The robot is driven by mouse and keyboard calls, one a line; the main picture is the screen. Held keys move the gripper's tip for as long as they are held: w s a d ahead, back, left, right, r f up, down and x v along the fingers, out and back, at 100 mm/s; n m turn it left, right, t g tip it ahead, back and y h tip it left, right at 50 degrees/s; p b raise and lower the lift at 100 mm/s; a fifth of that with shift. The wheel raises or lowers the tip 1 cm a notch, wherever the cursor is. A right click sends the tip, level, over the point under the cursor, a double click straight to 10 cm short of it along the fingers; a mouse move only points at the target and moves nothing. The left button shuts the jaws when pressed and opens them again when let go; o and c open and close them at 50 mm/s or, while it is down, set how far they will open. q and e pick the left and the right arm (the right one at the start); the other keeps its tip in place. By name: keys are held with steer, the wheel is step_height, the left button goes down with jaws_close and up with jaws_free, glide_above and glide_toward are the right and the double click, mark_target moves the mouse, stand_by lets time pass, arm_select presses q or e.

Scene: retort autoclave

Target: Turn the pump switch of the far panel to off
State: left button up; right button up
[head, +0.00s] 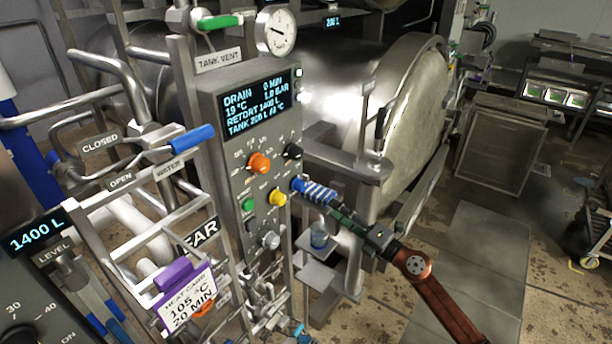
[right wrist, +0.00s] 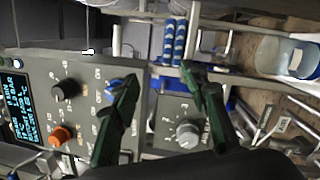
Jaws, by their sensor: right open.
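The far panel (head: 222,150) is a grey upright box with a lit display in the head view. It carries an orange knob (head: 259,163), a black knob (head: 292,150), a green button (head: 248,204), a yellow knob (head: 277,196), a blue knob (head: 298,186) and a grey knob (head: 270,240). Their small labels are unreadable, so I cannot tell which is the pump switch. My right gripper (head: 331,208) is open beside the panel's right edge. In the right wrist view its dark green fingers (right wrist: 160,75) stand apart, the left one close to the blue knob (right wrist: 112,90). My left gripper is out of view.
Blue-striped cylinders (right wrist: 174,40) stand beyond the panel in the right wrist view. A valve with a blue handle (head: 193,137) and pipes crowd the left side. The large steel vessel (head: 335,75) stands behind. Open floor (head: 490,240) lies to the right.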

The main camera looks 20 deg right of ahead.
mark_target(305, 186)
steer(key=s+a+r+n+g+y+p, duration=0.25)
steer(key=a+r+n, duration=0.3)
steer(key=r, duration=0.45)
steer(key=shift+n+h, duration=0.55)
steer(key=x, duration=0.7)
steer(key=shift+w+f, duration=0.35)
steer(key=shift+w, duration=0.05)
steer(key=shift+c, duration=0.5)
jaws_close()
